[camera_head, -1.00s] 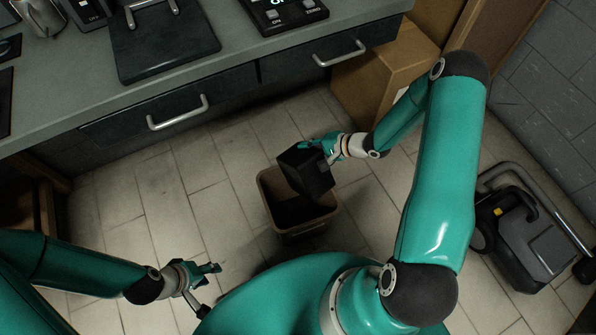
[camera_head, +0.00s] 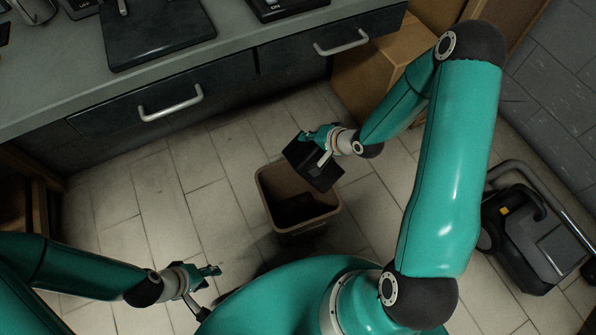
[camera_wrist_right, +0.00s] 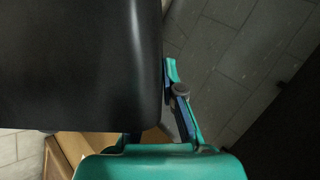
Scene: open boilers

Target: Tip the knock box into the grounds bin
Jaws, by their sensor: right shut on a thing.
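The knock box (camera_head: 302,163) is a black box held at a tilt above the upper right edge of the grounds bin. The grounds bin (camera_head: 308,227) is an open brown bin standing on the floor, dark inside. My right gripper (camera_head: 326,148) is shut on the knock box by its side. In the right wrist view, the box's smooth black wall (camera_wrist_right: 80,65) fills the left half, beside a gripper finger. My left gripper (camera_head: 205,288) is spread open and empty, low and left of the bin. Whether grounds lie in the box or bin cannot be told.
The counter (camera_head: 240,40) with dark drawers and metal handles runs along the top. A cardboard box (camera_head: 375,75) stands beside it. A dark wheeled machine (camera_head: 535,235) stands at the right by the wall. The tiled floor (camera_head: 165,215) left of the bin is clear.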

